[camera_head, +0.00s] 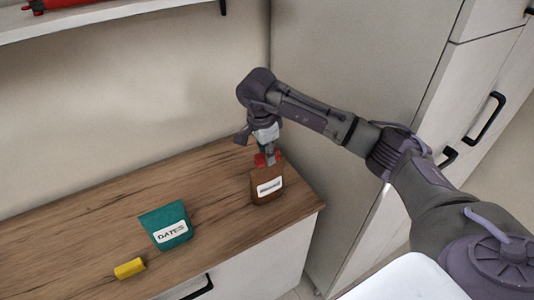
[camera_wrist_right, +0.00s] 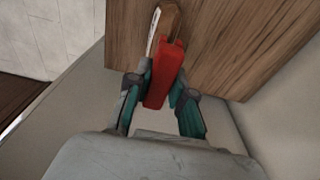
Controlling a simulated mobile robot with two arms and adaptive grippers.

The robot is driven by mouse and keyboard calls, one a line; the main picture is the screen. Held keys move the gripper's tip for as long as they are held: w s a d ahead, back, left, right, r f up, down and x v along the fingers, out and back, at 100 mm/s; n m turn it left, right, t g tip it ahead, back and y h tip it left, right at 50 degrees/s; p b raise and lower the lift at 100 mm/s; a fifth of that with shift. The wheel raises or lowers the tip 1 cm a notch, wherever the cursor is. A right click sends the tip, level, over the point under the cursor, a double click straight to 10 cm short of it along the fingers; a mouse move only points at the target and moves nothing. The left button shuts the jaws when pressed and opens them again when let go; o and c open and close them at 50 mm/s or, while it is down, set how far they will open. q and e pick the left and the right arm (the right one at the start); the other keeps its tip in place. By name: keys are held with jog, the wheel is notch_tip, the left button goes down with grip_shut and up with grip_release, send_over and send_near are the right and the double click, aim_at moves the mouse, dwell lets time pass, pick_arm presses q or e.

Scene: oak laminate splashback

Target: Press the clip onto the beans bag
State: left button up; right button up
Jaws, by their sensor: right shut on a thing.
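A brown bag (camera_head: 267,189) with a white label stands upright near the right end of the wooden counter; its label text is too small to read. A red clip (camera_head: 261,160) is at the bag's top edge. My right gripper (camera_head: 268,155) reaches down from above and is shut on the red clip. In the right wrist view the clip (camera_wrist_right: 165,75) sits between the two fingers (camera_wrist_right: 160,95), with the bag's top (camera_wrist_right: 168,20) beyond it. I cannot tell how firmly the clip grips the bag. My left gripper is not in view.
A green bag labelled DATES (camera_head: 166,226) stands left of the brown bag. A yellow clip or block (camera_head: 130,268) lies at the counter's front left. A tall cabinet (camera_head: 350,80) borders the counter (camera_head: 215,200) on the right. A shelf (camera_head: 110,12) hangs above left.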

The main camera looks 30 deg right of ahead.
jog(key=shift+f+b, duration=0.9)
dwell(0.8)
jog(key=o, duration=0.9)
jog(key=o, duration=0.5)
jog(key=shift+r, duration=0.1)
jog(key=shift+r+p, duration=1.95)
jog(key=shift+r, duration=1.5)
